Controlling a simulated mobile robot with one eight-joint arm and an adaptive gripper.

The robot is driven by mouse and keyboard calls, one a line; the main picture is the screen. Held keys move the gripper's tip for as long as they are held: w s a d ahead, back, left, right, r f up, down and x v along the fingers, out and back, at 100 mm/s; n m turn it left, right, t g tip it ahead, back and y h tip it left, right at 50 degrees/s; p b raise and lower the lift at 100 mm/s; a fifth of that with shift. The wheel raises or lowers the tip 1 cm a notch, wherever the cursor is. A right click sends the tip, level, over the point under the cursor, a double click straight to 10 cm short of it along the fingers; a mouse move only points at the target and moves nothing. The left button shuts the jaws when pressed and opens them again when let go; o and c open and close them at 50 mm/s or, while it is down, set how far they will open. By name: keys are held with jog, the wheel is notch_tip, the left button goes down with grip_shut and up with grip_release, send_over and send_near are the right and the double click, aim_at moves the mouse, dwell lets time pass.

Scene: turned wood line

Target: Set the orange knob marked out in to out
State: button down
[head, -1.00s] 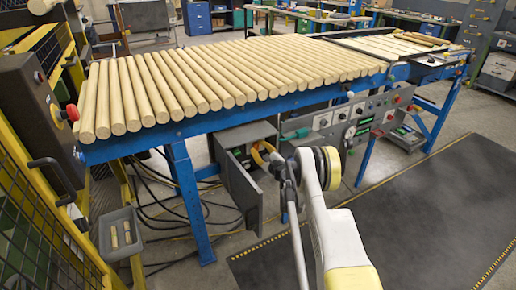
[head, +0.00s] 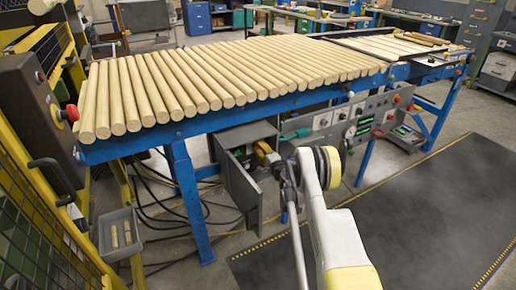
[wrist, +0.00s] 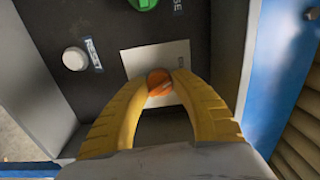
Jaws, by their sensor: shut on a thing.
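The orange knob (wrist: 160,82) sits on a pale square plate (wrist: 176,52) on a dark panel in the wrist view. My gripper (wrist: 160,85) has its two yellow fingers closed on the knob's left and right sides. A slanted line shows on the knob's face, but I cannot read any out or in marking on the plate. In the head view my gripper (head: 266,152) reaches into the open grey control box below the roller table; the knob is hidden there.
A white RESET button (wrist: 75,58) is left of the plate, and a green control (wrist: 143,4) is above it. The box's open grey door (head: 241,187) hangs close left of my gripper. The blue table frame (head: 190,200) and black cables are nearby.

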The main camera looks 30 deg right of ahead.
jog(key=shift+n, duration=0.3)
dwell(0.4)
jog(key=c, duration=1)
grip_release()
jog(key=shift+c, duration=0.2)
jog(key=shift+s, duration=0.1)
jog(key=s, duration=0.7)
jog(key=shift+s+d, duration=0.15)
jog(key=shift+r, duration=0.1)
